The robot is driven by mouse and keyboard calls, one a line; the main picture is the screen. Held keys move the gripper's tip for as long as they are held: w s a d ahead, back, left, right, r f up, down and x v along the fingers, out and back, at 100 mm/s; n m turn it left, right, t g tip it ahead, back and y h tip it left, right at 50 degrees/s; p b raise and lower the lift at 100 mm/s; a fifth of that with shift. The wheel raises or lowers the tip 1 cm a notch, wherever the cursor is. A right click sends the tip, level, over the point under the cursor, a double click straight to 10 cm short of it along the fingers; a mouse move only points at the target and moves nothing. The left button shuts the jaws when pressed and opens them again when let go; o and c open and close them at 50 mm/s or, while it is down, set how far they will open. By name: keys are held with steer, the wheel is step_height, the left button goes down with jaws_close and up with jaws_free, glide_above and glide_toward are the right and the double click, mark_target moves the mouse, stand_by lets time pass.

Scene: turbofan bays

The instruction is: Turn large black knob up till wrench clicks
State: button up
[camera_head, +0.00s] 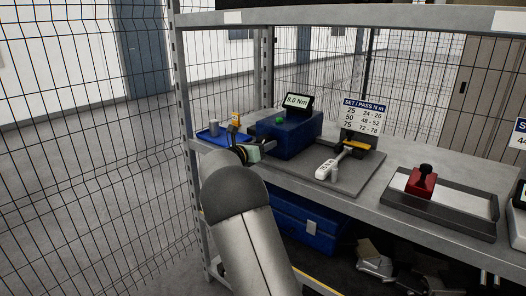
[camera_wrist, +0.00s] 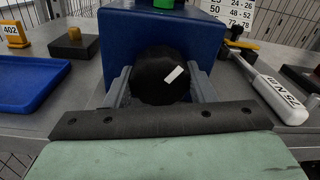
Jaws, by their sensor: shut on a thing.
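The large black knob (camera_wrist: 161,77) with a white mark sits on the front face of the blue tester box (camera_wrist: 75,86). The mark points up and to the right. My gripper (camera_wrist: 160,88) is shut on the knob, one finger on each side. In the head view my gripper (camera_head: 246,151) is at the left end of the blue box (camera_head: 298,136), and the knob is hidden there. The box's display (camera_head: 298,101) reads 8.0 Nm. A wrench (camera_wrist: 268,88) with a white handle lies to the right; its handle reads 75 N m.
A blue tray (camera_wrist: 30,84) and a yellow tag marked 402 (camera_wrist: 13,34) are at left. A SET / PASS sign (camera_head: 361,115) stands behind the wrench. A red block with a black knob (camera_head: 421,182) sits in a tray at right. Shelf uprights and wire mesh stand close by.

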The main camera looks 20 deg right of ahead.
steer(key=m+b, duration=0.3)
steer(key=shift+f+m, duration=0.2)
steer(key=shift+m, duration=0.1)
steer(key=m+b, duration=0.3)
steer(key=shift+a+m, duration=0.1)
steer(key=shift+m, duration=0.2)
steer(key=m+b, duration=0.6)
steer(key=b, duration=0.1)
steer(key=shift+w, duration=0.1)
steer(key=m+b, duration=0.6)
steer(key=m, duration=0.1)
steer(key=shift+t+y+b, duration=0.3)
steer(key=shift+t+b, duration=0.1)
steer(key=m+b, duration=0.2)
steer(key=shift+r+m, duration=0.1)
steer(key=shift+m, duration=0.2)
steer(key=shift+r+m+b, duration=0.2)
steer(key=shift+m+b, duration=1)
steer(key=shift+m, duration=0.6)
steer(key=o, duration=1)
